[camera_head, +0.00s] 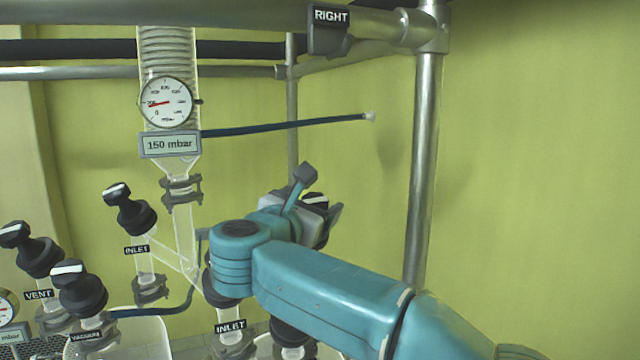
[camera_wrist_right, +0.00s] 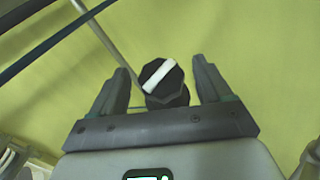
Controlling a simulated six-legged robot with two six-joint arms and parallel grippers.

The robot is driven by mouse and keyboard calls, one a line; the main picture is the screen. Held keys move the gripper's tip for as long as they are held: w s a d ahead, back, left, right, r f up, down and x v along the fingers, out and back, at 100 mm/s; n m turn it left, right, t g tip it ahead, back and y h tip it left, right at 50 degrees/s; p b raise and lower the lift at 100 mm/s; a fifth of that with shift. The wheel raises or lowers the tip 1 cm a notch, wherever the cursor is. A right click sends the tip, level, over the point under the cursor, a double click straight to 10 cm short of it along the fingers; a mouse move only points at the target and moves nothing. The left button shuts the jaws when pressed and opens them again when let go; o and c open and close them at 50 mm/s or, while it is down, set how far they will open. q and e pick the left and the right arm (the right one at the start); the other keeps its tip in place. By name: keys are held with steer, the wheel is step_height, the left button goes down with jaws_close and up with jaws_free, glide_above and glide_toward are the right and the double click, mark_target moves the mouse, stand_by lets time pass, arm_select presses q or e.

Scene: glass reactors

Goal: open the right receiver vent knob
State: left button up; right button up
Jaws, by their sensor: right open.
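In the right wrist view, a black knob (camera_wrist_right: 163,80) with a white bar across its face sits between the two fingers of my right gripper (camera_wrist_right: 163,84). The fingers are open, with a gap on each side of the knob. In the head view my right gripper (camera_head: 312,200) is behind the teal wrist, and only a small part of the black knob (camera_head: 314,199) shows beside it. The knob's label is hidden. My left gripper is not in view.
Black knobs labelled VENT (camera_head: 38,258), VACUUM (camera_head: 78,290) and INLET (camera_head: 130,210) stand at left. A gauge (camera_head: 166,102) above a 150 mbar sign hangs on the glass column. A metal post (camera_head: 424,160) rises right of my wrist.

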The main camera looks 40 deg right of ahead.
mark_target(316, 198)
steer(key=p+x, duration=0.1)
steer(key=x, duration=0.2)
steer(key=shift+s+r, duration=0.1)
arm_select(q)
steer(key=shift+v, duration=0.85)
arm_select(e)
steer(key=shift+w+d, duration=0.2)
